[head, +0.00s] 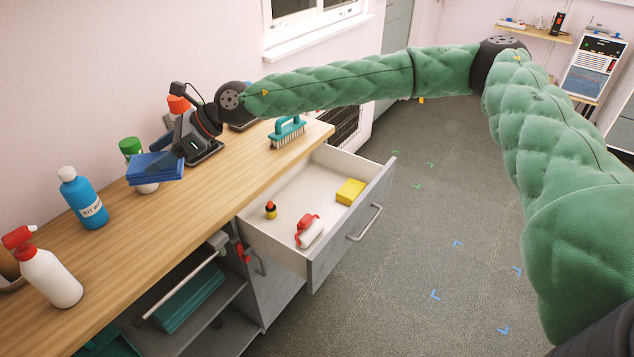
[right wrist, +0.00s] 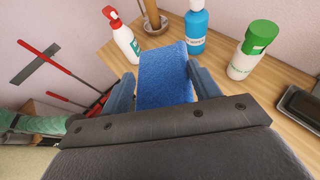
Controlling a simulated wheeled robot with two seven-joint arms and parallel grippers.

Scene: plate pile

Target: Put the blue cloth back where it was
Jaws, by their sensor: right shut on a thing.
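The blue cloth (head: 153,168) is a folded pad in my right gripper (head: 178,156), over the wooden counter (head: 215,183). In the head view it covers the middle of a green-capped white bottle; I cannot tell the exact gap to the counter. In the right wrist view the cloth (right wrist: 165,75) lies between the two fingers of the right gripper (right wrist: 160,82), which are shut on it. My left gripper is not in view.
A blue bottle (head: 85,200), a red-topped spray bottle (head: 50,278) and the green-capped bottle (head: 130,147) stand along the wall. A teal brush (head: 288,131) lies on the counter's far part. An open drawer (head: 300,195) holds a yellow sponge (head: 350,191) and small items. Bare counter lies in front of the bottles.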

